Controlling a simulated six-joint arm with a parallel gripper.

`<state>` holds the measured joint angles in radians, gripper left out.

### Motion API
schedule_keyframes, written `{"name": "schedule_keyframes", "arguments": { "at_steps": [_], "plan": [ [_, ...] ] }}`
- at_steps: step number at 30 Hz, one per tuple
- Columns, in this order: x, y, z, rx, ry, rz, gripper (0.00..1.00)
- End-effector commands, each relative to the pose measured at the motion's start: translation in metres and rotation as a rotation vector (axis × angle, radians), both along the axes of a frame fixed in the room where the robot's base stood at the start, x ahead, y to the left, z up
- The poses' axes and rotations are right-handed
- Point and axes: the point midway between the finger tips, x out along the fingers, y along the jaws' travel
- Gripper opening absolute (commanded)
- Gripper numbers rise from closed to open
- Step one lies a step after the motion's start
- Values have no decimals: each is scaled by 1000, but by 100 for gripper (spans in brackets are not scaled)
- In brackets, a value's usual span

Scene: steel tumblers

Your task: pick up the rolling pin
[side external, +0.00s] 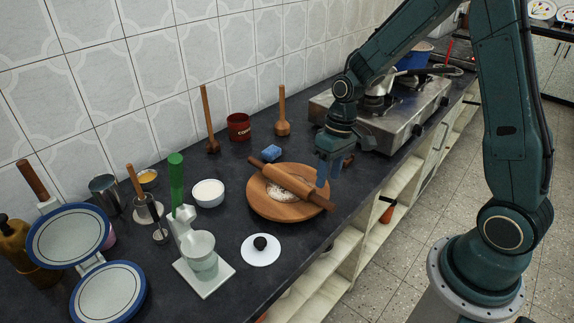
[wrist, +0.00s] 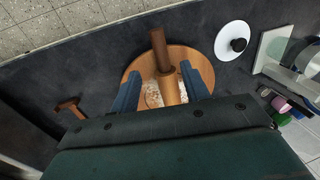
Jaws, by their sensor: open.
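The wooden rolling pin (side external: 290,184) lies across a round wooden board (side external: 259,208), over a floury patch of dough (side external: 277,193). Its darker handles stick out at both ends. My gripper (side external: 324,168) is above the board's right side in the side view, fingers pointing down. In the wrist view, my gripper (wrist: 161,83) is open, with its blue fingers apart and the rolling pin (wrist: 165,78) showing between them. One handle points away toward the counter's front edge. The other end is hidden behind my gripper body. I see no contact between the fingers and the pin.
A white lid with a black knob (side external: 261,249), a white bowl (side external: 208,193) and a blue sponge (side external: 271,152) lie around the board. A juicer-like press (side external: 199,250) stands left. A steel stove (side external: 390,128) is at the back right. The counter's front edge is close to the board.

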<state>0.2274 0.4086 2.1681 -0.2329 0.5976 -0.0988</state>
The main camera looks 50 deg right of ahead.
Motion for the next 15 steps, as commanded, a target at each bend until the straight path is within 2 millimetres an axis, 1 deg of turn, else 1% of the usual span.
{"name": "schedule_keyframes", "arguments": {
  "at_steps": [1, 3, 6, 15],
  "plan": [
    [0, 1, -6, 1, 2, 0, 46],
    [0, 3, -11, 1, 2, 1, 46],
    [-1, 4, -16, 0, 1, 1, 46],
    [-1, 4, -20, 0, 0, 1, 46]
  ]
}}
